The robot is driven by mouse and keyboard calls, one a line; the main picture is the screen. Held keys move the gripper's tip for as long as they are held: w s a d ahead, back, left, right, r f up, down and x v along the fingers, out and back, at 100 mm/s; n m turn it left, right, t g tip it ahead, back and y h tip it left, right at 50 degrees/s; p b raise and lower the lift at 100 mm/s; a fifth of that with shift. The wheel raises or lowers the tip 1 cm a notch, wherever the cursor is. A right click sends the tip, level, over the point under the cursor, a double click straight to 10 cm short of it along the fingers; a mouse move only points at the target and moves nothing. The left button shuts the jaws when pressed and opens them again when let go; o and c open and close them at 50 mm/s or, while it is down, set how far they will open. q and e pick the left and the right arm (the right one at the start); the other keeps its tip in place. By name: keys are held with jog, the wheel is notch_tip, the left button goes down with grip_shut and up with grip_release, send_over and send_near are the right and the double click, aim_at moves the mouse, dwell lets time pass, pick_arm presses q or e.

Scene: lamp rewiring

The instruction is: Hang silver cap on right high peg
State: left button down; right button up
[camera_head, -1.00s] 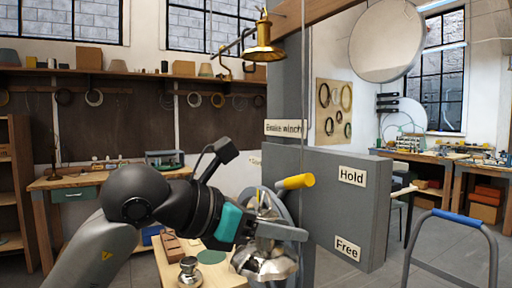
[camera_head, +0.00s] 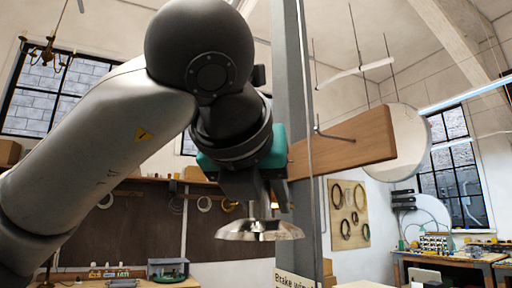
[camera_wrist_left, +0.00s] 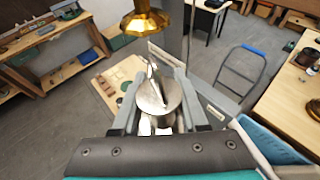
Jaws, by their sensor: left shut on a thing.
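The silver cap (camera_head: 258,231) is a shiny, wide shade with a narrow neck. My left gripper (camera_head: 262,194) is shut on its upper part and holds it in the air, rim down. In the left wrist view the cap (camera_wrist_left: 158,96) sits between the fingers of the left gripper (camera_wrist_left: 158,108). A bent metal peg (camera_head: 333,136) sticks out from the wooden beam (camera_head: 350,148), to the right of and above the cap and apart from it. My right gripper is not in view.
The grey post (camera_head: 290,70) stands just right of my left gripper. A brass cap (camera_wrist_left: 145,20) shows ahead in the left wrist view. A round pale disc (camera_head: 405,140) is beyond the beam's right end. A workbench (camera_wrist_left: 120,85) lies below.

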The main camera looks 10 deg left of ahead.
pick_arm(q)
jog(key=r, duration=0.1)
jog(key=s+a+r+n+y, duration=0.1)
jog(key=r, duration=0.1)
jog(key=r+n+y+p, duration=0.1)
jog(key=r, duration=0.1)
jog(key=shift+s+a+r, duration=0.15)
jog(key=shift+s+r, duration=0.1)
jog(key=shift+w+d+p, duration=0.9)
jog(key=shift+d, duration=0.3)
jog(key=shift+w+d+f+p, duration=0.1)
jog(key=shift+w+d+p, duration=0.7)
jog(key=shift+d, duration=0.35)
jog(key=shift+w+d+f+p, duration=0.1)
jog(key=shift+w+d+p, duration=0.6)
jog(key=shift+w+d, duration=0.35)
jog(key=shift+w+d+p, duration=0.7)
jog(key=shift+d+p, duration=0.05)
jog(key=shift+d, duration=0.5)
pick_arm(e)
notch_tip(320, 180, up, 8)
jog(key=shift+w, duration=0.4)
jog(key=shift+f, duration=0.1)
pick_arm(q)
jog(key=shift+d+b, duration=0.1)
jog(key=shift+b, duration=0.25)
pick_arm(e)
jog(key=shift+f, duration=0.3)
